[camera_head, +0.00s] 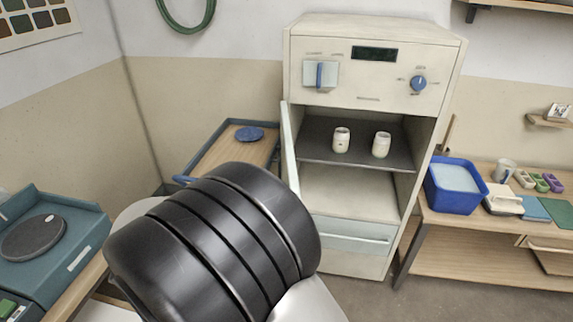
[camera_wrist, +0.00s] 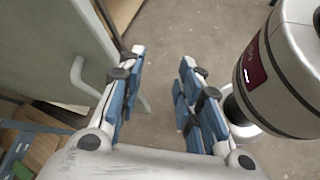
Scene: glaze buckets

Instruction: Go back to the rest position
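My gripper (camera_wrist: 161,56) shows in the wrist view with its two blue-padded fingers spread apart and nothing between them. Bare grey floor shows through the gap. A pale panel with a light handle (camera_wrist: 82,78) stands just left of the fingers in that view; I cannot tell whether they touch it. In the head view my dark arm joint fills the lower middle, and my gripper is not in view there.
A cream kiln cabinet (camera_head: 360,205) stands open with two white jars (camera_head: 341,140) (camera_head: 381,145) on its dark shelf. Its opened door (camera_head: 291,150) is at the left. A blue bucket (camera_head: 455,200) is on the right bench. A teal scale (camera_head: 75,255) is at left.

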